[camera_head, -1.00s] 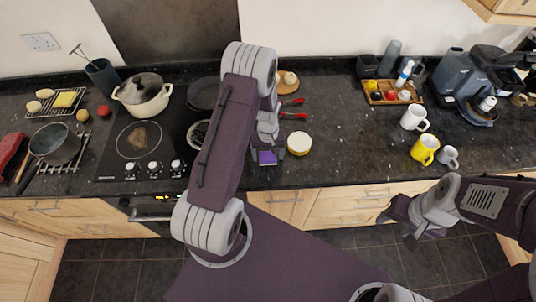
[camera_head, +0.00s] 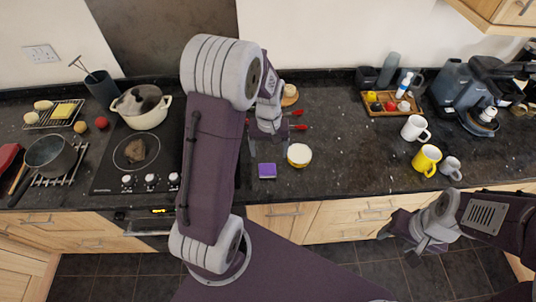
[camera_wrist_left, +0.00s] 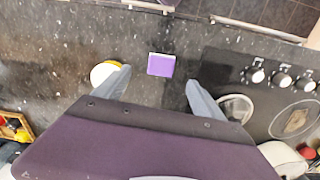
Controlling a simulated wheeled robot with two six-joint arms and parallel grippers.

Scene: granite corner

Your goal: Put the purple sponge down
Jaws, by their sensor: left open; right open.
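The purple sponge (camera_head: 267,171) lies flat on the dark granite counter, right of the hob and near the front edge. It also shows in the left wrist view (camera_wrist_left: 161,65), with a pale strip along one edge. My left gripper (camera_head: 268,136) is above the counter, behind the sponge and apart from it. In the left wrist view its two fingers (camera_wrist_left: 158,88) are spread wide with nothing between them. My right gripper (camera_head: 413,250) is open and empty, low in front of the counter at the right.
A round white-and-yellow container (camera_head: 299,154) stands just right of the sponge. Red-handled utensils (camera_head: 299,120) lie behind it. The black hob (camera_head: 125,165) with a lidded pot (camera_head: 142,108) is at left. Mugs (camera_head: 426,160) stand at right. The counter between container and mugs is clear.

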